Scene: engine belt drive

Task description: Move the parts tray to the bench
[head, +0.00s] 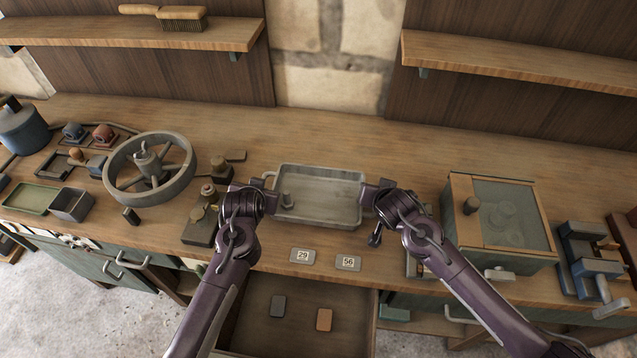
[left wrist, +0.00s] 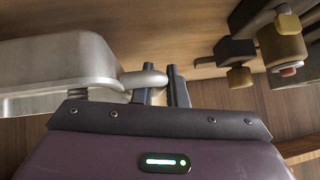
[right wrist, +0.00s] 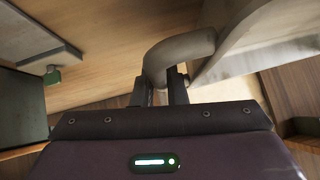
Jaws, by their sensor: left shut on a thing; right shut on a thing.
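The parts tray (head: 320,180) is a shallow grey metal tray with a handle at each end. In the head view it is at the middle of the wooden bench (head: 400,130); I cannot tell whether it rests on the top or hangs just above it. My left gripper (head: 264,188) is shut on the tray's left handle, which shows in the left wrist view (left wrist: 143,79). My right gripper (head: 373,190) is shut on the right handle, which shows in the right wrist view (right wrist: 175,55).
A flywheel (head: 150,175) and a dark block with a knob (head: 203,225) stand left of the tray. A glass-topped box (head: 500,220) and a blue vise (head: 590,260) stand right. Tags 29 (head: 302,256) and 56 (head: 348,262) lie in front, above an open drawer (head: 300,300). Bench behind the tray is clear.

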